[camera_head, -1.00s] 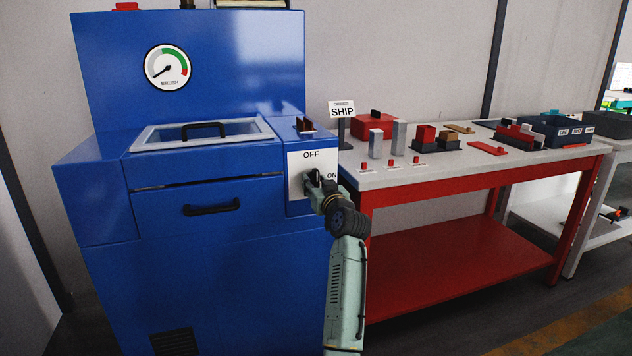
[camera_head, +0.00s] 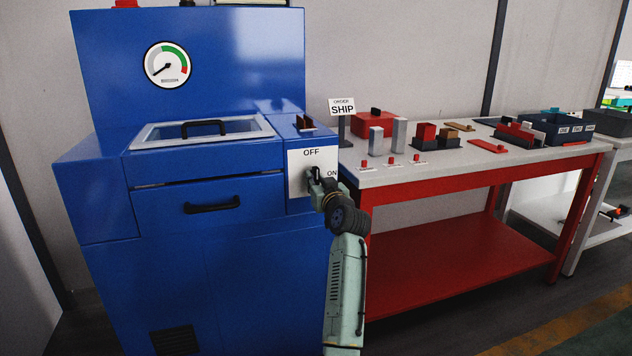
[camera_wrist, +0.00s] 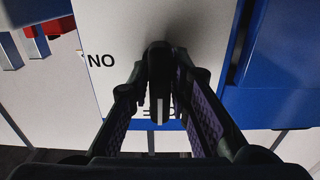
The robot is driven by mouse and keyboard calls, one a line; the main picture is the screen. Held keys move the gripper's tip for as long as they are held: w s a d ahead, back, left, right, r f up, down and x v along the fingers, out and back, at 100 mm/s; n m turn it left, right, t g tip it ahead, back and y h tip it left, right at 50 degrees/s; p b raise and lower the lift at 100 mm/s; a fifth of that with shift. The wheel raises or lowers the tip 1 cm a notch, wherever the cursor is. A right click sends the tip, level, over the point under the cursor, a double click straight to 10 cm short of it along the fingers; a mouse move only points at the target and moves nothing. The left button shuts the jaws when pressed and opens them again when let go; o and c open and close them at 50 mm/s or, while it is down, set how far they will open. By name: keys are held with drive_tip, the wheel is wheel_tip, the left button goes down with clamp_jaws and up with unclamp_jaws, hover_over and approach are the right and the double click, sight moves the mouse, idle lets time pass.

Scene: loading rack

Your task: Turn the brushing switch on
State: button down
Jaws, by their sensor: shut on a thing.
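The brushing switch is a dark knob (camera_wrist: 160,82) with a pale line along its face, on a white panel (camera_head: 297,186) marked OFF at the top and ON at the right. The panel is on the front of the blue machine (camera_head: 95,190). In the wrist view the knob stands between my two fingers, and my gripper (camera_wrist: 160,95) is shut on it. In the head view my gripper (camera_head: 314,178) is at the panel and hides most of the knob, so its exact angle is hard to tell there. The BRUSH gauge (camera_head: 167,65) needle points to the lower left.
A red table (camera_head: 400,185) with a grey top stands right of the machine, close to my arm. It bears small red pegs, grey blocks, trays and a SHIP sign (camera_head: 342,107). A drawer handle (camera_head: 212,205) juts from the machine's front.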

drive_tip(key=shift+m, duration=0.4)
drive_tip(key=m+p, duration=0.1)
drive_tip(key=m, duration=0.3)
drive_tip(key=shift+p, duration=0.4)
drive_tip(key=m+p, duration=0.2)
drive_tip(key=m, duration=0.2)
drive_tip(key=m+p, duration=0.2)
drive_tip(key=m, duration=0.3)
drive_tip(key=shift+p, duration=0.3)
drive_tip(key=shift+d+f+m+p, duration=0.1)
drive_tip(key=shift+m+p, duration=1.05)
drive_tip(key=shift+m, duration=0.85)
drive_tip(key=c, duration=1.6)
unclamp_jaws()
drive_tip(key=shift+o, duration=0.2)
